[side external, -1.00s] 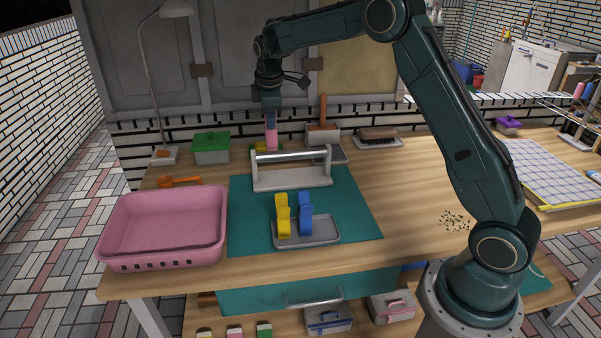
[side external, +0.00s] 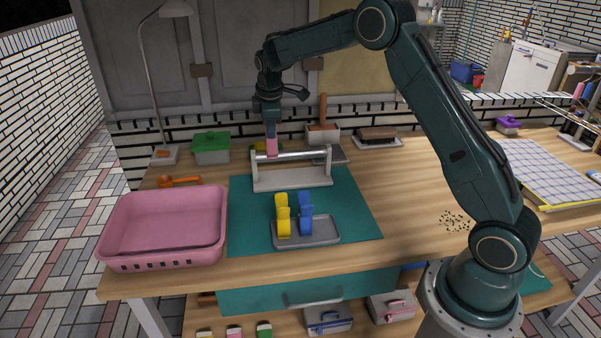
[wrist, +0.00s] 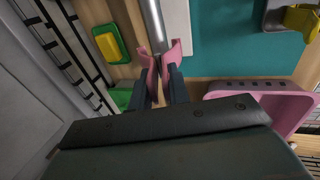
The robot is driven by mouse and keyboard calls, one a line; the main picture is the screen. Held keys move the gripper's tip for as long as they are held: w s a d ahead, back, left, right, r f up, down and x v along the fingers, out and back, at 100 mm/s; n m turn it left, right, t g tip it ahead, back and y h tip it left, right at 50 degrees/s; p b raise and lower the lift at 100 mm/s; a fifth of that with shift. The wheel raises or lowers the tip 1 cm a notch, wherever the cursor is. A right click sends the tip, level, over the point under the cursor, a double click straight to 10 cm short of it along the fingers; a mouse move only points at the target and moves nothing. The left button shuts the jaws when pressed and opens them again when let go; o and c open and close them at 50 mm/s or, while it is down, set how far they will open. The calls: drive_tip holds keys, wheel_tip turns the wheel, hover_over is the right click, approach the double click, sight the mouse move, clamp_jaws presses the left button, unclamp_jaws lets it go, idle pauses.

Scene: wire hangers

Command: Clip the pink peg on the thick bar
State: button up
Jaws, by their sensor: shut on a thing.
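The pink peg (side external: 272,148) is held upright, mouth down, in my gripper (side external: 270,126), at the left end of the thick bar. The bar (side external: 303,155) is a grey rod lying across two uprights on a pale base (side external: 293,180). In the wrist view my gripper (wrist: 160,88) is shut on the peg (wrist: 175,52). The peg's two pink halves show spread apart there, one on each side of the bar's line (wrist: 154,25). I cannot tell whether the peg touches the bar.
Yellow (side external: 282,217) and blue (side external: 305,214) pegs stand on a grey tray (side external: 325,235) on the teal mat (side external: 358,220). A pink basket (side external: 160,252) is at left. A green-lidded box (side external: 211,142) and a brush (side external: 378,132) stand behind.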

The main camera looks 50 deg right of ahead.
drive_tip(key=shift+x, duration=2.3)
drive_tip(key=shift+f, duration=0.1)
drive_tip(key=o, duration=1.8)
